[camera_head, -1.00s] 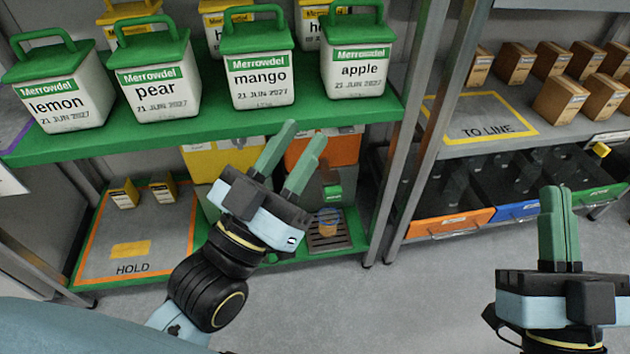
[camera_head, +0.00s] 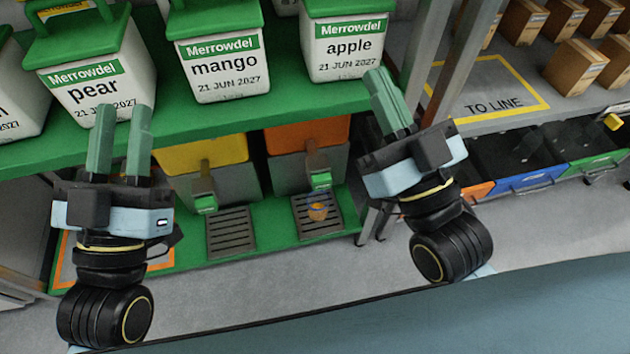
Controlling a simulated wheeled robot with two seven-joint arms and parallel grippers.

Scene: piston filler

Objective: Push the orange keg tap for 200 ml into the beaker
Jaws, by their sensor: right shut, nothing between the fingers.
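The orange keg (camera_head: 308,150) stands on the lower green shelf, under the upper shelf. Its tap with a green front (camera_head: 321,180) sticks out at the front. A small beaker with orange-coloured contents (camera_head: 317,212) stands on the drip tray (camera_head: 305,228) below the tap. My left gripper (camera_head: 120,135) is open and empty, in front of the shelf well left of the orange keg. My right gripper (camera_head: 388,95) is shut and empty, up and right of the tap, in front of the rack post. Neither gripper appears to touch the keg or beaker.
A yellow keg (camera_head: 205,155) with its own tap and drip tray (camera_head: 230,232) stands left of the orange one. Pear, mango (camera_head: 220,50) and apple (camera_head: 345,45) containers line the upper shelf edge. Metal posts (camera_head: 455,70) stand at the right.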

